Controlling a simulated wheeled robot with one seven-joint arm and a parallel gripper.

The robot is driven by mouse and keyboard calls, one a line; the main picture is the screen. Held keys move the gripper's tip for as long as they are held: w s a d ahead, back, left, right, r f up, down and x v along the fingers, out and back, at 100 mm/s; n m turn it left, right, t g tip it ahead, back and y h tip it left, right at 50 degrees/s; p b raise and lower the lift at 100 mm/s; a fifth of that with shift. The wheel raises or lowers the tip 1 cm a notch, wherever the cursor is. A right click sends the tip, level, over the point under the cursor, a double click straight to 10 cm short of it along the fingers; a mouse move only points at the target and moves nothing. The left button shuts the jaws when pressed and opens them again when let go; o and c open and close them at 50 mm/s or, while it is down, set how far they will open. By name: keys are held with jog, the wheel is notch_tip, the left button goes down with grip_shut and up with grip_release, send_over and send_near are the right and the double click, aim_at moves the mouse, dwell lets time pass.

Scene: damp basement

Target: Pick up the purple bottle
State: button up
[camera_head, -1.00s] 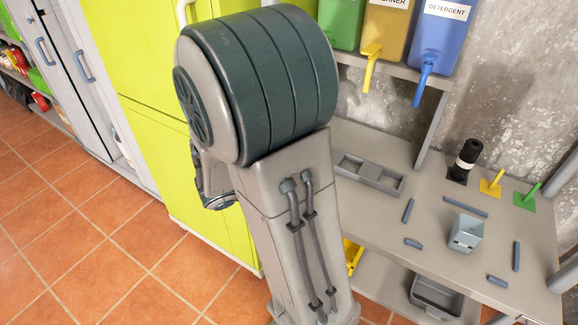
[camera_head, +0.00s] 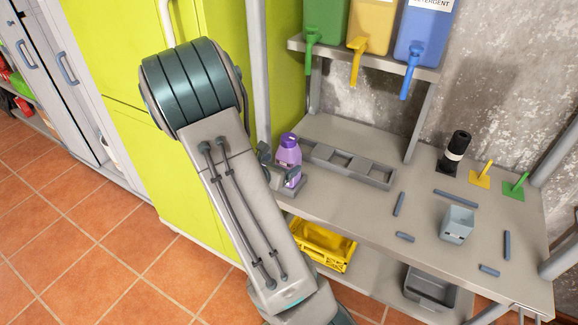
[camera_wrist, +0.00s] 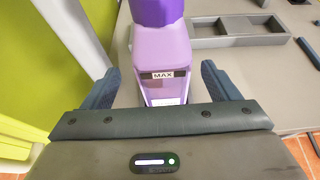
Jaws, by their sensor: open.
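The purple bottle (camera_head: 289,155) stands upright at the left end of the grey workbench (camera_head: 345,205), partly hidden behind my arm in the head view. In the wrist view the bottle (camera_wrist: 162,62) is in the middle, with a darker purple top and a "MAX" label. My gripper (camera_wrist: 162,88) is open, with one dark finger on each side of the bottle's lower part. Gaps show between the bottle and both fingers. In the head view my gripper is mostly hidden by my arm.
A grey compartment tray (camera_head: 352,165) lies right of the bottle. A metal post (camera_head: 260,80) and a lime-green cabinet (camera_head: 215,50) stand close on the left. Dispensers hang above on a shelf (camera_head: 380,60).

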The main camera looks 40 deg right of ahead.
jog(key=p+x, duration=0.1)
jog(key=x, duration=0.4)
jog(key=shift+s+d+r, duration=0.1)
jog(key=shift+d+r, duration=0.05)
jog(key=c, duration=1.3)
